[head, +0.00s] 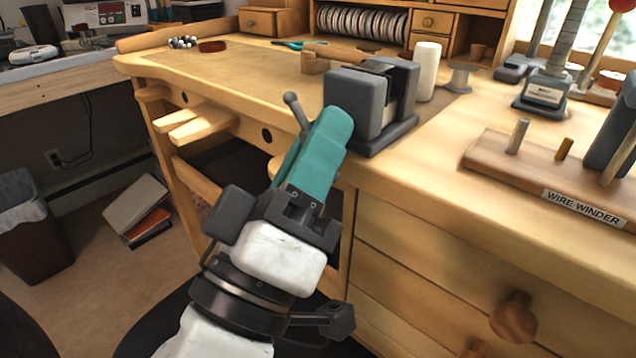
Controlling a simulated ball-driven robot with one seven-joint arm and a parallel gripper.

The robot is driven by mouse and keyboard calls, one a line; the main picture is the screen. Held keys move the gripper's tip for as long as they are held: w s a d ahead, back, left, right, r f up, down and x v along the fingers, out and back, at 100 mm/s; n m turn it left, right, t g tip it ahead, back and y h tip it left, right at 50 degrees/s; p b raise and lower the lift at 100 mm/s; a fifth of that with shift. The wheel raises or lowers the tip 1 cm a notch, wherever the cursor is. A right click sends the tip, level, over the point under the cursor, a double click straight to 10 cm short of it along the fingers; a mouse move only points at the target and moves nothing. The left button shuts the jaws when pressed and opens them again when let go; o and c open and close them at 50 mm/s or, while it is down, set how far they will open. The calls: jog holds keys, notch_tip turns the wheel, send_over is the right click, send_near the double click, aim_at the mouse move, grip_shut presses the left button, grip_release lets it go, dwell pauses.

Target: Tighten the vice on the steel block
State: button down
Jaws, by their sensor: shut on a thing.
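The grey vice (352,104) stands at the bench's front edge, with its two thick jaws upright. A dark gap shows between the jaw tops, and I cannot clearly make out the steel block there. The vice's handle bar (297,110) has a round knob at its upper left end and sticks out from behind my fingers. My gripper (333,125), with teal fingers, is in front of the vice and shut on the handle bar. The fingers hide the rest of the bar and the vice screw.
The wooden bench top (240,75) is mostly clear left of the vice. A wooden-handled tool (335,52) lies behind the vice. A white cylinder (427,70) stands close to its right. A wire winder board (555,180) lies further right. Drawers (430,270) are below.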

jog(key=shift+w+a+f+m+h+b, duration=0.1)
jog(key=shift+w+f+m+h+b, duration=0.1)
jog(key=shift+m+h+b, duration=0.45)
jog(key=c, duration=1.1)
grip_release()
jog(key=shift+o, duration=0.2)
jog(key=shift+s+r, duration=0.1)
jog(key=shift+r, duration=0.1)
jog(key=shift+r, duration=0.2)
notch_tip(320, 180, up, 4)
jog(key=p, duration=0.3)
jog(key=shift+s+f, duration=0.15)
jog(key=s+d+r+p, duration=0.4)
jog(key=s+r+p, duration=0.3)
jog(key=s, duration=0.6)
jog(key=shift+r+p, duration=0.4)
jog(key=shift+r, duration=0.45)
